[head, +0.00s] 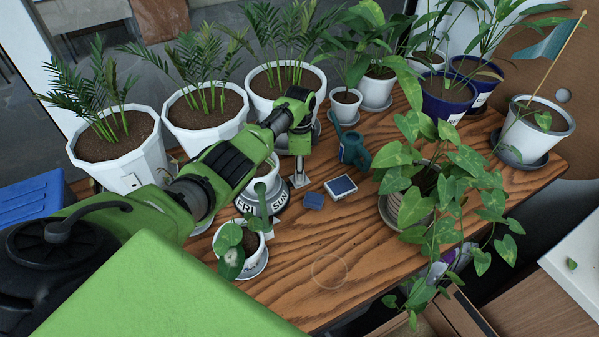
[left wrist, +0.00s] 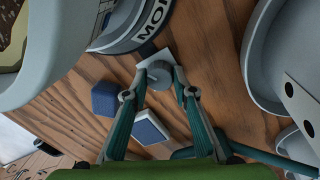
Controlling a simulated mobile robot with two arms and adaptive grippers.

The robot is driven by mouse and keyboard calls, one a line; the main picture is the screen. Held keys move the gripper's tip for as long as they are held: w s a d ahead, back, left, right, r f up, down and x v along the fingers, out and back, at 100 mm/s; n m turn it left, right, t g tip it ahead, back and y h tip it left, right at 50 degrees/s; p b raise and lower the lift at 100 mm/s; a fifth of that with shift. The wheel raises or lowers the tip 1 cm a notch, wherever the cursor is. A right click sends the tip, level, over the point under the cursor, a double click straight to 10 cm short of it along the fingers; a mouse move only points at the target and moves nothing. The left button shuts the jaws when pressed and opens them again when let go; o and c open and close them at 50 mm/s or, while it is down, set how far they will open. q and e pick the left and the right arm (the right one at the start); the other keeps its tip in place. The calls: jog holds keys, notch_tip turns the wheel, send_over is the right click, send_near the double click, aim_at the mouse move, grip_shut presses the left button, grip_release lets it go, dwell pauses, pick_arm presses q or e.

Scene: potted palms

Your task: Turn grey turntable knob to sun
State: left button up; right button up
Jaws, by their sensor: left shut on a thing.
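The grey knob (left wrist: 160,73) stands on a pale square plate (left wrist: 148,53) beside the rim. My left gripper (head: 299,168) points down at the plate, behind the turntable. In the left wrist view the gripper's two fingers (left wrist: 158,92) are closed on the knob's sides. My right gripper is not in view.
A dark blue block (head: 313,201) and a blue-white box (head: 341,187) lie right of the plate. A teal watering can (head: 354,151) stands behind them. White palm pots (head: 125,167) line the back; a trailing plant (head: 455,165) fills the right.

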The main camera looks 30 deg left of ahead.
pick_arm(q)
jog(key=m, duration=0.5)
jog(key=shift+m, duration=0.4)
dwell(0.4)
jog(key=o, duration=1.1)
jog(key=r, duration=1.2)
jog(key=shift+w, duration=0.3)
